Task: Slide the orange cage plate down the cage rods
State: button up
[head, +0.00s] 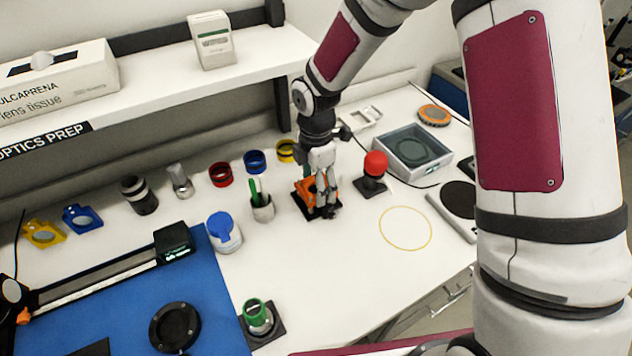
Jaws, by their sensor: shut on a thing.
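The orange cage plate (304,186) is on the white bench near the middle of the head view, just above a dark base (311,207). My gripper (328,204) points down at its right side, with its fingers at the plate, and is shut on it. The cage rods are hidden or too small to make out behind my gripper. I cannot tell how high the plate sits above the base.
A red-topped post (374,168) stands close on the right, and a cup with green-handled tools (262,209) close on the left. Colored rings (255,161) lie behind. A yellow circle (405,229) marks clear bench at front right. A shelf (180,75) overhangs the back left.

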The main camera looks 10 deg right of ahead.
jog(key=shift+r+p, duration=0.6)
jog(key=shift+r, duration=1.3)
jog(key=shift+f, duration=0.2)
jog(key=shift+f, duration=0.35)
jog(key=shift+f+b, duration=0.3)
jog(key=shift+f, duration=0.05)
jog(key=shift+f, duration=0.35)
jog(key=shift+f+b, duration=0.4)
jog(key=shift+f, duration=0.45)
dwell(0.6)
jog(key=shift+r, duration=0.2)
jog(key=shift+r+p, duration=0.75)
jog(key=shift+r, duration=1.15)
